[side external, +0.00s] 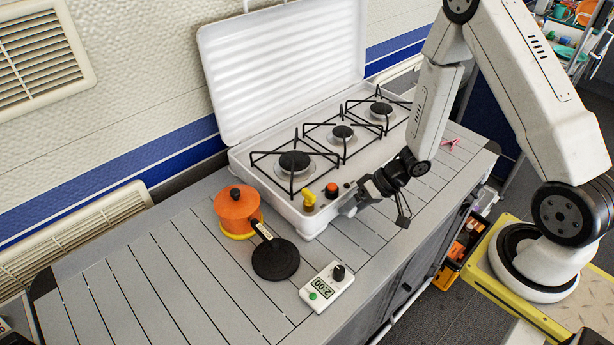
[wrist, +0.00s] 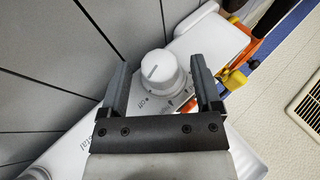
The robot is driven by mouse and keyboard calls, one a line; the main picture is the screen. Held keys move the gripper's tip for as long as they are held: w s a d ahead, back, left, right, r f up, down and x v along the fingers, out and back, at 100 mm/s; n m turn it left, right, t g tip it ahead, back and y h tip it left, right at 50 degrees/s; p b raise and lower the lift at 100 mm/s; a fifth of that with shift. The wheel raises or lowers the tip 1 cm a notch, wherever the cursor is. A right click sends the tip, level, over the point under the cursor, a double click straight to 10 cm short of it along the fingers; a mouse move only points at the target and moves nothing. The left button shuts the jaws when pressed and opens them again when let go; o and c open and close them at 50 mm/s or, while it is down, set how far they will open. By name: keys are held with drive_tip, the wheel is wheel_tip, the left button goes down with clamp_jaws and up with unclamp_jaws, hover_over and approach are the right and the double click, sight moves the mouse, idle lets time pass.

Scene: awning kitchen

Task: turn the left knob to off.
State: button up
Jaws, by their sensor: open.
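A white round knob (wrist: 162,76) with a dark line on its face shows in the wrist view, beside a small printed label on the white stove front. My gripper (wrist: 159,66) is open, with one finger on each side of the knob.
A yellow lever (side external: 309,197) and a red-orange knob (side external: 331,189) stand on the stove just left of my gripper. An orange pot (side external: 236,207), a black pan (side external: 276,260) and a white timer (side external: 327,287) are on the slatted counter (side external: 180,270). The counter's front edge is close.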

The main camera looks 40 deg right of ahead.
drive_tip(key=shift+a+r+n+h, duration=0.1)
drive_tip(key=shift+n+h, duration=0.05)
drive_tip(key=shift+h, duration=0.55)
drive_tip(key=shift+a+n+h, duration=0.1)
drive_tip(key=shift+n+h, duration=0.05)
drive_tip(key=shift+h, duration=0.55)
drive_tip(key=shift+h, duration=0.4)
drive_tip(key=shift+a+n+h, duration=0.2)
drive_tip(key=shift+n+h, duration=0.3)
drive_tip(key=shift+h, duration=1.3)
drive_tip(key=s+a+r+n+g, duration=0.2)
drive_tip(key=s+r+n, duration=0.4)
drive_tip(key=n, duration=1)
drive_tip(key=shift+s+n+g, duration=0.2)
drive_tip(key=shift+n+g, duration=0.1)
drive_tip(key=shift+n, duration=0.1)
drive_tip(key=shift+r, duration=0.1)
